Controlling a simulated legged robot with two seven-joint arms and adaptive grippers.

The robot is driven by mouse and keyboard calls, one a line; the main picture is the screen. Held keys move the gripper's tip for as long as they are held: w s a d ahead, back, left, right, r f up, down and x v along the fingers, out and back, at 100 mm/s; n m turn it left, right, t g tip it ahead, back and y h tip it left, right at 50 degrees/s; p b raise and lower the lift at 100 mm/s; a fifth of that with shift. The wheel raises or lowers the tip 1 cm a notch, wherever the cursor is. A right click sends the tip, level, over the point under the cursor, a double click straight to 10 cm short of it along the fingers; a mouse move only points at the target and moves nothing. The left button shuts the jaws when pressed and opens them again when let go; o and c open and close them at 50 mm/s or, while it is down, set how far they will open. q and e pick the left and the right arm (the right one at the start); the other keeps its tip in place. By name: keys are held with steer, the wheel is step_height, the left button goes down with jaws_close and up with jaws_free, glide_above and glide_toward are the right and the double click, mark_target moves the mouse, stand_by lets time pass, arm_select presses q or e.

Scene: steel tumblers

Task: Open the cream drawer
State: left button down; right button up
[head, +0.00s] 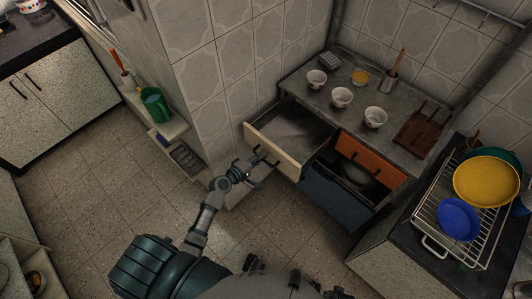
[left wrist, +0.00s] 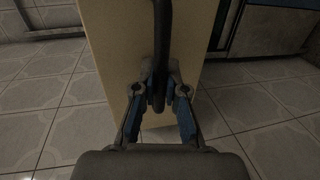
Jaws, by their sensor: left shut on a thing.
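The cream drawer (head: 279,149) is pulled out from the cabinet in the head view, and its inside shows as a dark, seemingly empty tray. In the left wrist view its cream front (left wrist: 113,45) fills the upper middle. A dark bar handle (left wrist: 163,40) runs down that front. My left gripper (head: 253,170) is at the drawer front, its fingers (left wrist: 160,100) shut around the handle. My right gripper is not in view.
Several patterned bowls (head: 342,96) stand on the counter above the drawer. An orange drawer (head: 371,156) and a blue drawer (head: 336,196) are to its right and below. A dish rack (head: 433,238) stands at the right. The tiled floor (head: 130,185) is clear at the left.

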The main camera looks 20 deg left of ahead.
arm_select(q)
steer(key=shift+a, duration=0.35)
steer(key=c, duration=1.2)
jaws_free()
steer(key=shift+w, duration=0.1)
steer(key=shift+f, duration=0.1)
steer(key=v, duration=1.2)
